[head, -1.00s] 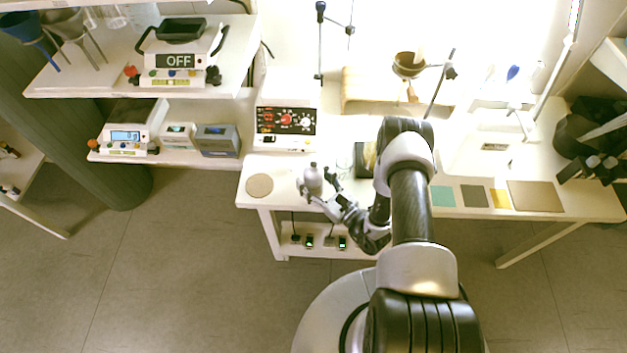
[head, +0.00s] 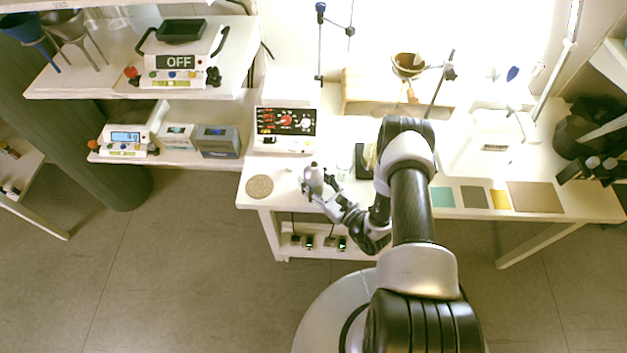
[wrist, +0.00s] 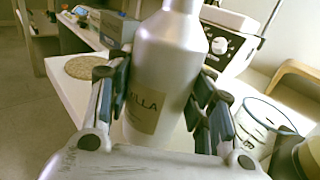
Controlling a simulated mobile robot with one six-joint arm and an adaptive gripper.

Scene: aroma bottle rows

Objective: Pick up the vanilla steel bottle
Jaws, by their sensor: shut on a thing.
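The steel bottle (wrist: 163,72) stands between the fingers of my gripper in the wrist view. In the head view the bottle (head: 313,176) is near the front left of the white table. My gripper (head: 318,183) is shut on its body, with one finger on each side. The fingers also show in the wrist view (wrist: 160,105). The bottle looks upright, and I cannot tell whether its base touches the table.
A round cork mat (head: 259,186) lies left of the bottle on the table (head: 285,165). A device with red dials (head: 286,122) stands behind. A glass beaker (wrist: 262,120) is close on the right in the wrist view. Coloured squares (head: 473,196) lie further right.

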